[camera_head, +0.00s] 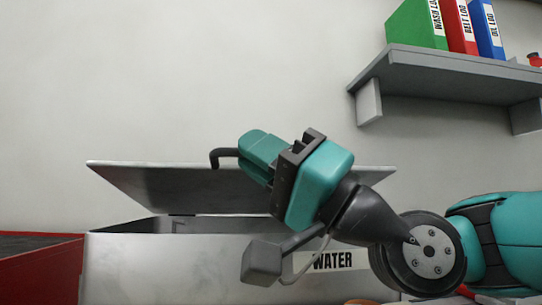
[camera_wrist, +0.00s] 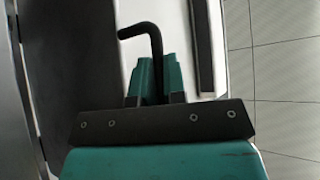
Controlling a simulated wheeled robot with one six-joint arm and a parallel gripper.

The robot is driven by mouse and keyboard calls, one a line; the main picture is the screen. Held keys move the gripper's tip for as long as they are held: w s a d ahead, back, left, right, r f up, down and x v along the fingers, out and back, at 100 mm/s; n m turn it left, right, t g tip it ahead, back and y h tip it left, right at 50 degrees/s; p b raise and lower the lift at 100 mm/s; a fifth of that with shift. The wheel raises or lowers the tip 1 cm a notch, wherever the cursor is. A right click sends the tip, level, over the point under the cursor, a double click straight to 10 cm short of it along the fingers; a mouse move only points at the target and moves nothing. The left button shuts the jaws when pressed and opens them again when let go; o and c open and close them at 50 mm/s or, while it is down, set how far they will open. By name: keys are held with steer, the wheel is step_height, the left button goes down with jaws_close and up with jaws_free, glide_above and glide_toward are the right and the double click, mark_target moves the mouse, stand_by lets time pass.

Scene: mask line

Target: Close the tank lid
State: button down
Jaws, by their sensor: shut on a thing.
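In the wrist view the handle (camera_wrist: 141,32) rises from between my teal fingers (camera_wrist: 154,78) and bends left.
A grey shelf (camera_head: 450,72) on the wall at upper right carries green, red and blue binders (camera_head: 455,22). A red surface (camera_head: 40,265) lies left of the tank. The wall space above the lid at left is clear.

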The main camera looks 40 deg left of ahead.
steer(key=c, duration=1.2)
jaws_free()
steer(key=shift+w+d+f+b, duration=0.45)
steer(key=shift+w+d+b, duration=0.5)
steer(key=shift+d+b, duration=1.3)
steer(key=shift+w+d+f+b, duration=0.5)
steer(key=shift+w+d+b, duration=0.4)
steer(key=shift+d+b, duration=1.35)
steer(key=shift+w+d+f+b, duration=0.45)
steer(key=shift+w+d+b, duration=0.75)
steer(key=shift+d, duration=1.9)
steer(key=shift+s, duration=0.25)
